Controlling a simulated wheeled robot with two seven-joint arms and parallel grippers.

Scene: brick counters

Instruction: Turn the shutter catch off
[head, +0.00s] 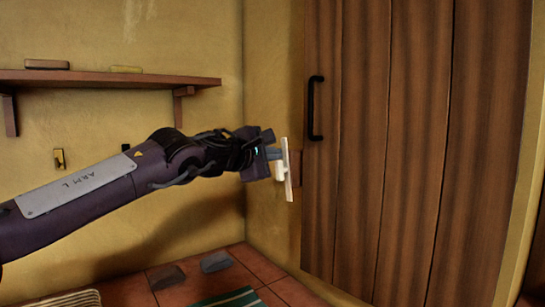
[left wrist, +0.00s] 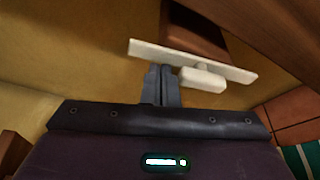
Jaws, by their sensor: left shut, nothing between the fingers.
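The shutter catch is a white plate (head: 289,184) with a small white lever (head: 280,171) on its near face, beside the left edge of the brown plank shutter (head: 360,130). In the left wrist view the catch plate (left wrist: 148,49) runs across the top, with its lever (left wrist: 203,79) right of my fingers. My left gripper (head: 277,153) is shut and empty, its fingertips close to the plate and just above the lever in the head view. I cannot tell whether they touch. My right gripper is not in view.
A black handle (head: 315,108) stands on the shutter above the catch. A wooden shelf (head: 110,79) is on the left wall. Below lie a tiled counter (head: 258,262), two small blocks (head: 215,262) and a striped cloth (head: 228,298).

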